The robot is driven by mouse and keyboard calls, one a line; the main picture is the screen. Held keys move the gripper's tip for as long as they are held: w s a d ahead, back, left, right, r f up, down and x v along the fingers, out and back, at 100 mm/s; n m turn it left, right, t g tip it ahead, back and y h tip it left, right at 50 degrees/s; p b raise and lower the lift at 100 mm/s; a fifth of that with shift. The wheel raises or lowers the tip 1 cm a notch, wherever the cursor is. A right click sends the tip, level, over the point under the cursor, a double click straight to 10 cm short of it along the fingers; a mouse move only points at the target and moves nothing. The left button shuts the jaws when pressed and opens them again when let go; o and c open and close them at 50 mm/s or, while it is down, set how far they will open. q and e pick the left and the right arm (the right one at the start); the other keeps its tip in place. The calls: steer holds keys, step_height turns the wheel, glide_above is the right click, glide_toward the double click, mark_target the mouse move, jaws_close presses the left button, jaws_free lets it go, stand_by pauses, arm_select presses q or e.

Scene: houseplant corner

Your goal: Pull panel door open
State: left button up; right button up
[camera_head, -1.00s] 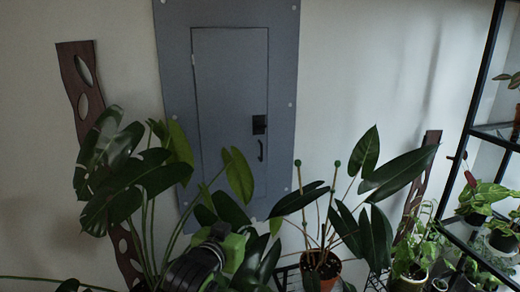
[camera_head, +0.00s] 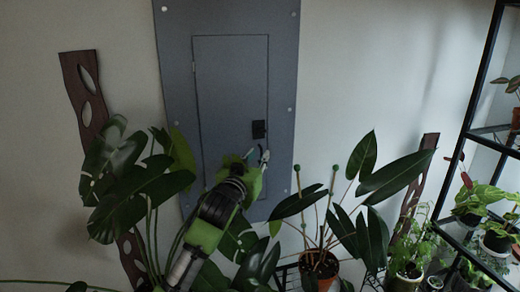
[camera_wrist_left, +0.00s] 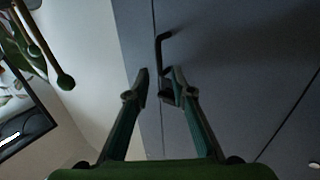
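The grey panel door (camera_head: 228,85) sits flush and closed in its grey wall panel (camera_head: 283,70). A black latch (camera_head: 258,129) is on its right side. The door's thin dark handle is hidden by my gripper in the head view, but the bent handle (camera_wrist_left: 160,48) shows in the left wrist view. My left gripper (camera_head: 259,157) is at the door's right edge, just below the latch. In the left wrist view my left gripper (camera_wrist_left: 159,84) is open, with the handle just beyond and between its fingertips. I cannot tell whether they touch. My right gripper is not in view.
A large leafy plant (camera_head: 128,185) stands left of my left arm. A potted plant (camera_head: 320,265) with stakes stands right of it. A black shelf (camera_head: 482,80) with several plants is at the far right. Brown wooden boards (camera_head: 85,90) lean on the wall.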

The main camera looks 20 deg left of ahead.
arm_select(q)
steer(key=shift+w, duration=1.3)
steer(key=shift+s+a, duration=0.1)
jaws_close()
